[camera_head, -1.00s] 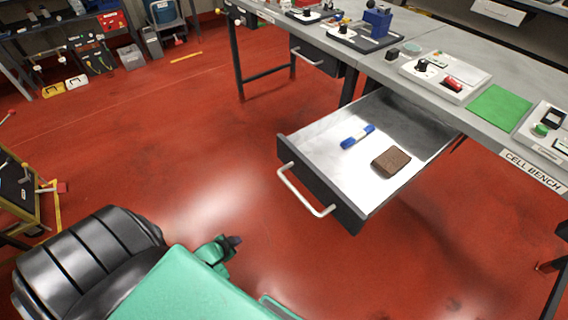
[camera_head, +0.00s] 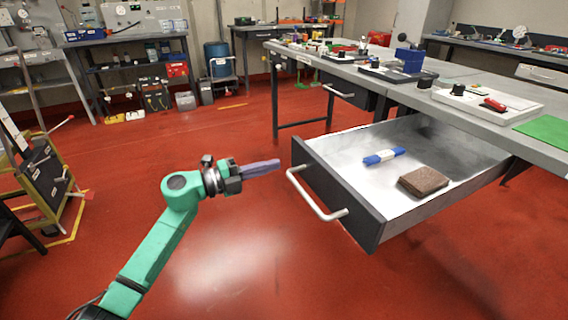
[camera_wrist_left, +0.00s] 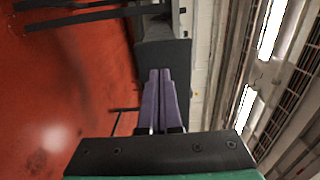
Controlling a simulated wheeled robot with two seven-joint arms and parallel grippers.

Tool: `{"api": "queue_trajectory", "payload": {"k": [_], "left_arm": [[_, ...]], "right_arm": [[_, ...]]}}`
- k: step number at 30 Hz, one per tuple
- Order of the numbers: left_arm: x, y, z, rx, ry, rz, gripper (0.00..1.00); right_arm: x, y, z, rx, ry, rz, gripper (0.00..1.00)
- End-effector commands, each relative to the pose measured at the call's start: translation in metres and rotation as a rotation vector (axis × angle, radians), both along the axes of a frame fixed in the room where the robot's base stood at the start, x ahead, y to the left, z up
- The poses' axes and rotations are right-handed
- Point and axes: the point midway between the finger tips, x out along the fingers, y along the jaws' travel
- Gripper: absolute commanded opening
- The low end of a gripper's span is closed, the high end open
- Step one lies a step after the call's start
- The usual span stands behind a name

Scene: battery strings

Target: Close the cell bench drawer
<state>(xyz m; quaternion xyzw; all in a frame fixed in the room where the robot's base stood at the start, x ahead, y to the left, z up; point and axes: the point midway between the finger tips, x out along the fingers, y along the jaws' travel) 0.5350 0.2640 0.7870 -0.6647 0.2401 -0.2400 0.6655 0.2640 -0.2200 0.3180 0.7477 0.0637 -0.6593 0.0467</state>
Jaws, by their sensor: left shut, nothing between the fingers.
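The cell bench drawer (camera_head: 340,198) is pulled well out from under the grey bench (camera_head: 492,122). It has a dark front panel and a pale handle (camera_head: 316,196). Inside lie a blue and white marker (camera_head: 383,156) and a brown block (camera_head: 423,181). My left gripper (camera_head: 277,166) is shut and empty, just left of the drawer front near its far upper corner, with a small gap in the head view. In the left wrist view the shut fingers (camera_wrist_left: 161,98) point toward a dark panel (camera_wrist_left: 163,62), apparently the drawer front. My right gripper is not in view.
A second drawer (camera_head: 347,98) under the farther bench is closed or nearly so. A yellow-framed cart (camera_head: 52,185) stands at the left. Red floor (camera_head: 240,270) in front of the drawer is clear. Black and white trays (camera_head: 488,105) stand on the bench top.

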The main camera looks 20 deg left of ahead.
Motion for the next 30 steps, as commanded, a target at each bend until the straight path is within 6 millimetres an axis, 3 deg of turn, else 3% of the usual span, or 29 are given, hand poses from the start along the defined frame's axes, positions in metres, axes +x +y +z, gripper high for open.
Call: {"api": "queue_trajectory", "payload": {"k": [7, 23, 30], "left_arm": [[0.030, -0.025, 0.001, -0.003, -0.002, 0.000, 0.00], [0.036, -0.030, 0.000, -0.001, 0.000, 0.000, 0.00], [0.051, -0.043, 0.001, -0.001, -0.002, -0.001, 0.00]], "right_arm": [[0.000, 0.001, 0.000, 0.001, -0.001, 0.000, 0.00], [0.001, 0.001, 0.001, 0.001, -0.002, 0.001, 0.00], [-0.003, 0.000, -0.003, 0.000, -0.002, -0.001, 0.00]]}}
